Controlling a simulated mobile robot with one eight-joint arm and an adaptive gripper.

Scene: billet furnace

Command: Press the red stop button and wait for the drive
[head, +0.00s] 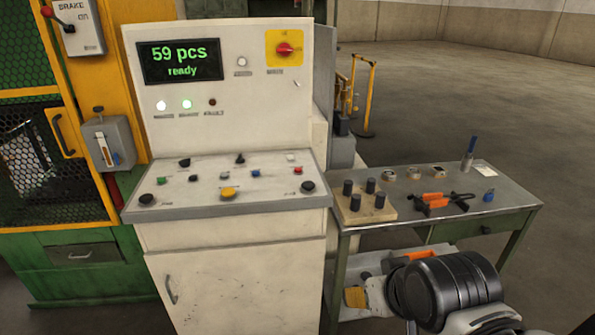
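A white control console stands in the middle of the head view, with a sloping desk (230,206) of several buttons and knobs. A small red button (298,170) sits at the right of the desk, below a white one (291,157). Nothing touches it. The display (180,61) reads "59 pcs ready". Below it, a white lamp (161,105) and a green lamp (187,104) look lit; a dark red lamp (212,102) looks unlit. My arm shows at the lower right, well away from the button. The gripper fingers are not visible.
A red rotary switch (284,48) sits on a yellow plate. A "BRAKE ON" box (80,25) with a red-knobbed lever is at upper left, near a mesh guard (25,155). At right, a bench (405,207) with tools stands near my arm. Open floor lies behind.

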